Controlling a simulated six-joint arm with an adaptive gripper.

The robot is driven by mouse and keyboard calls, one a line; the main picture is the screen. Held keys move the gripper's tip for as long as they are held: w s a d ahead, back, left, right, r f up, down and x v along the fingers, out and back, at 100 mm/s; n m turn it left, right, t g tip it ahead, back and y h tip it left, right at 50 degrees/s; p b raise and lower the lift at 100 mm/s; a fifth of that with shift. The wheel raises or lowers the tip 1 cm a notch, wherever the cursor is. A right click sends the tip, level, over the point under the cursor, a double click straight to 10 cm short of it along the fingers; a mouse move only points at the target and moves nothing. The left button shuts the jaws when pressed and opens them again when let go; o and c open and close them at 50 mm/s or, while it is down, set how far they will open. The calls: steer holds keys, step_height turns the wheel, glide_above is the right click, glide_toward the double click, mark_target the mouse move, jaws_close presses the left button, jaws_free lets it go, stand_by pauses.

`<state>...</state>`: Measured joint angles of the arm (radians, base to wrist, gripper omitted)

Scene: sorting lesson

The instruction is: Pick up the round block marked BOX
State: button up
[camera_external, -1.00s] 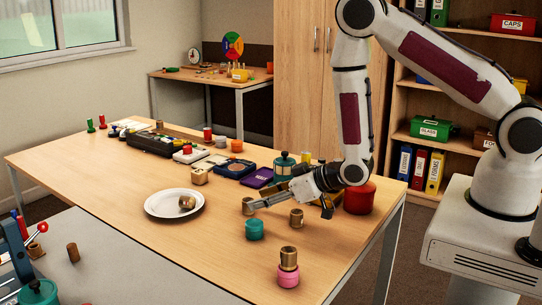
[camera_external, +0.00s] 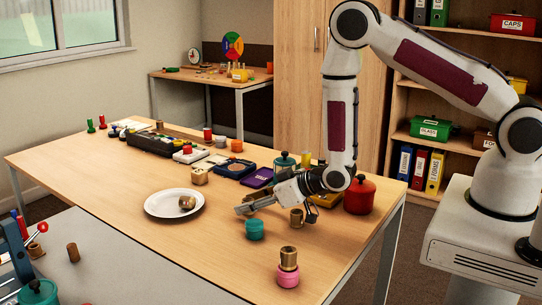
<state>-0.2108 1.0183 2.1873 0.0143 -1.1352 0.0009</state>
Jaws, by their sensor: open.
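Several round brown blocks are in view, but I cannot read any marking, so I cannot tell which one says BOX. One block (camera_external: 296,218) stands on the table (camera_external: 150,240) beside the right finger of my gripper (camera_external: 275,212). Another stands at the left finger and is partly hidden by it. One block (camera_external: 187,202) lies tilted on a white plate (camera_external: 160,205). One (camera_external: 289,258) is on top of a pink round piece (camera_external: 288,277). One (camera_external: 200,176) stands behind the plate. My gripper is open, low over the table, with nothing seen held.
A teal round piece (camera_external: 255,229) stands just in front of my gripper. A red lidded pot (camera_external: 359,195) is close on its right. A teal pot (camera_external: 284,164) and a purple case (camera_external: 259,178) are behind. The front left of the table is clear.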

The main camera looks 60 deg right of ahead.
steer(key=shift+w+a+f, duration=0.1)
steer(key=shift+w+f, duration=0.1)
steer(key=shift+w, duration=0.2)
steer(key=c, duration=1)
